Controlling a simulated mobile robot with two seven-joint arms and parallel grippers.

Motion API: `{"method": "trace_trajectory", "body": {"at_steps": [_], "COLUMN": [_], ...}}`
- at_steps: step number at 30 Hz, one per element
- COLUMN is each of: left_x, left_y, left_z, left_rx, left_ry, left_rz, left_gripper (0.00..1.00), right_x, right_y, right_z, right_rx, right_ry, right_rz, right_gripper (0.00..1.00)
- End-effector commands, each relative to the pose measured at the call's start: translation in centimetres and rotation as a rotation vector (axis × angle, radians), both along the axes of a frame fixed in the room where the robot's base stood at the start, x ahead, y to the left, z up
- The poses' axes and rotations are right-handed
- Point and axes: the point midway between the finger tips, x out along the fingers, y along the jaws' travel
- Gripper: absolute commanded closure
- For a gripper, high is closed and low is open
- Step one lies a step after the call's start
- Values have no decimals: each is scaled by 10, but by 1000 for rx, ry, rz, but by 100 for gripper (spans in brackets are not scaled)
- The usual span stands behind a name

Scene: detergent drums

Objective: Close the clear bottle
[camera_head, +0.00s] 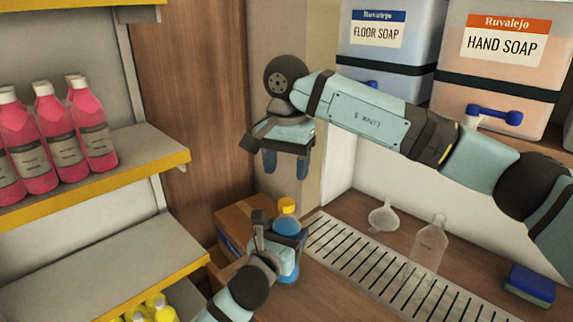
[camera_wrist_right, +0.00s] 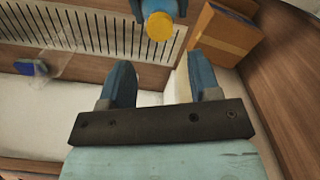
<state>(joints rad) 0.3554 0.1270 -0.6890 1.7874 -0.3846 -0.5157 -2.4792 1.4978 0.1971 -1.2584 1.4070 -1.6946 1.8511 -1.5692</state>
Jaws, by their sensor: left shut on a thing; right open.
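A clear, empty-looking bottle (camera_head: 431,245) stands upright at the drip grate; it shows faintly in the right wrist view (camera_wrist_right: 58,66). I cannot make out a cap on it. My left gripper (camera_head: 281,236) is shut on a bottle with blue contents (camera_head: 288,224). A yellow cap (camera_head: 287,205) is on top of that bottle, and it also shows in the right wrist view (camera_wrist_right: 160,26). My right gripper (camera_head: 285,165) is open and empty above the yellow cap, fingers pointing down. The blue bottle's lower part is partly hidden by my left gripper.
A white funnel (camera_head: 383,217) and a blue sponge (camera_head: 530,284) lie near the metal grate (camera_head: 352,254). A cardboard box (camera_head: 236,222) sits behind the held bottle. Soap drums (camera_head: 497,64) with blue taps stand above. Pink bottles (camera_head: 58,140) fill the left shelf.

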Motion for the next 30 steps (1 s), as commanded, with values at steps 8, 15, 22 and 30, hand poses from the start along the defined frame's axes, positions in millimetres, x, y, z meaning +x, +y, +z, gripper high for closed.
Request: {"method": "trace_trajectory", "body": {"at_steps": [8, 15, 22, 30], "left_x": [0, 0, 0, 0], "left_y": [0, 0, 0, 0], "left_z": [-1, -1, 0, 0], "left_rx": [0, 0, 0, 0], "left_ry": [1, 1, 1, 1], "left_rz": [0, 0, 0, 0], "left_gripper": [98, 98, 98, 98], "right_x": [0, 0, 0, 0], "right_y": [0, 0, 0, 0], "right_z": [-1, -23, -59, -80], "right_rx": [0, -2, -1, 0], "right_ry": [0, 4, 3, 1], "right_rz": [0, -1, -1, -1], "right_gripper": [43, 43, 43, 43]}}
